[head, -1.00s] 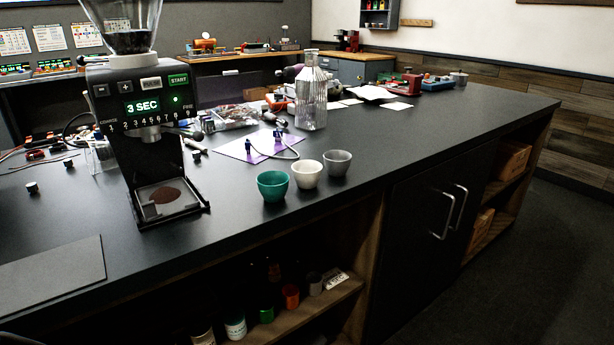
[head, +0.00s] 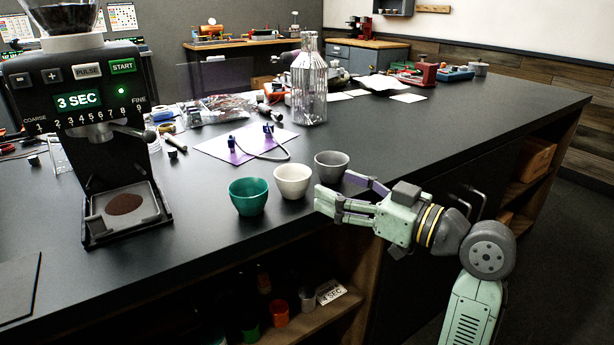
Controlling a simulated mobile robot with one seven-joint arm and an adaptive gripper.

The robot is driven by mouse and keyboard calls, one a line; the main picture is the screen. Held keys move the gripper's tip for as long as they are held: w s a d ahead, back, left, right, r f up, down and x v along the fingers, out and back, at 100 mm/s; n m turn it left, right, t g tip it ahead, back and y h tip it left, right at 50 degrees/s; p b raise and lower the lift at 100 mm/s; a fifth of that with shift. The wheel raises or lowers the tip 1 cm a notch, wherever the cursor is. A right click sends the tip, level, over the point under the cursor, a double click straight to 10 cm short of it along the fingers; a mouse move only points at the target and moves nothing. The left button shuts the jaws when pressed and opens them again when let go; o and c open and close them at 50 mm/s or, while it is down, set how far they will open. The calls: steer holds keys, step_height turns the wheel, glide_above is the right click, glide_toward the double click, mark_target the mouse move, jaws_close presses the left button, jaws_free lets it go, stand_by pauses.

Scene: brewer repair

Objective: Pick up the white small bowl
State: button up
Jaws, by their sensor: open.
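The white small bowl (head: 293,181) stands upright on the dark counter, between a green bowl (head: 248,196) on its left and a grey bowl (head: 331,166) on its right. My gripper (head: 335,196) is in the head view, just right of the white bowl and in front of the grey one. Its fingers point left, are spread apart, and hold nothing. The near finger tips come close to the white bowl's right side in the picture; I cannot tell the exact gap in depth.
A coffee grinder (head: 82,100) with grounds on its tray stands at the left. The counter's front edge runs just before the bowls.

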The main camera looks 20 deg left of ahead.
mark_target(307, 180)
steer(key=p+x, duration=0.1)
steer(key=x, duration=0.2)
steer(key=shift+w+a+f, duration=0.15)
steer(key=shift+a+f, duration=0.05)
steer(key=shift+a, duration=0.2)
steer(key=p+x, duration=0.2)
steer(key=x, duration=0.3)
steer(key=shift+a+f+p, duration=0.15)
steer(key=shift+f+p, duration=0.05)
steer(key=shift+p, duration=0.15)
steer(key=shift+a+f, duration=0.15)
steer(key=shift+a, duration=0.15)
steer(key=shift+c, duration=0.4)
steer(key=c, duration=0.9)
